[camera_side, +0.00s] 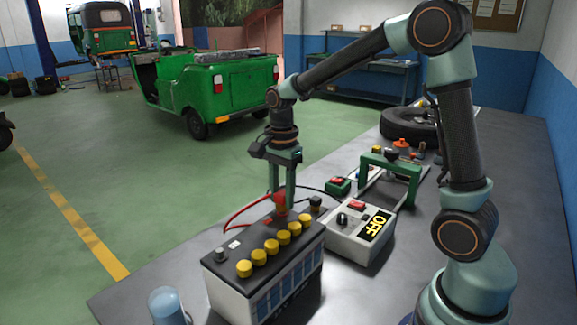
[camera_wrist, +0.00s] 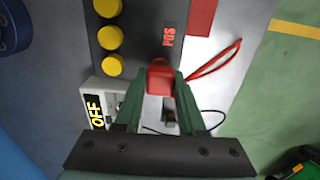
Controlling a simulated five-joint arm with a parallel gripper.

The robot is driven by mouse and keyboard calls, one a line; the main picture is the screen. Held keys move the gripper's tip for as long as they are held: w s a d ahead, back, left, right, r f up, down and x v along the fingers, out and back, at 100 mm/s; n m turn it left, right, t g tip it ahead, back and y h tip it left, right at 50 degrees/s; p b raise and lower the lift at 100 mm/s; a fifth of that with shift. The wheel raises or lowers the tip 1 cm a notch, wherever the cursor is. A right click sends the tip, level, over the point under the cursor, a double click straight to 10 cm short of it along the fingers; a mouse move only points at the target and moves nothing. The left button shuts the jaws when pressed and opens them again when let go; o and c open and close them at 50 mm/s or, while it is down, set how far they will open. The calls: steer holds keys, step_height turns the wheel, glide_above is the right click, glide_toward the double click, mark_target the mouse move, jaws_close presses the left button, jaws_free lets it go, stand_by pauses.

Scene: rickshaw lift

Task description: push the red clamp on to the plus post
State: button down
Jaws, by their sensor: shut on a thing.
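My gripper (camera_side: 281,203) is shut on the red clamp (camera_side: 281,207) above the far edge of the battery (camera_side: 232,285). In the wrist view the red clamp (camera_wrist: 160,78) sits between my two green fingers, close to the red POS lettering (camera_wrist: 168,37) on the dark battery top. The plus post is not visible; the clamp and fingers cover that area. I cannot tell whether the clamp touches a post. A red cable (camera_wrist: 218,62) loops out from the clamp.
Yellow caps (camera_side: 271,246) line the battery top, and a grey post (camera_side: 220,254) stands at its near left. A charger box (camera_side: 345,241) reading OFF stands beside the battery. A dark block (camera_wrist: 168,112) shows beyond the clamp. A blue-grey bottle (camera_side: 167,305) stands front left.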

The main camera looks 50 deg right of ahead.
steer(key=shift+f, duration=0.45)
stand_by(0.3)
steer(key=shift+c, duration=0.9)
jaws_free()
steer(key=shift+r, duration=3.55)
steer(key=s+a+r+n+t, duration=0.1)
steer(key=s+a+n+t, duration=0.1)
steer(key=s+n, duration=0.3)
steer(key=s+a+r+n+t, duration=0.1)
steer(key=s+n, duration=0.5)
steer(key=n, duration=0.7)
steer(key=a+t, duration=0.1)
steer(key=t, duration=0.1)
steer(key=shift+r+t, duration=0.2)
steer(key=shift+t, duration=0.1)
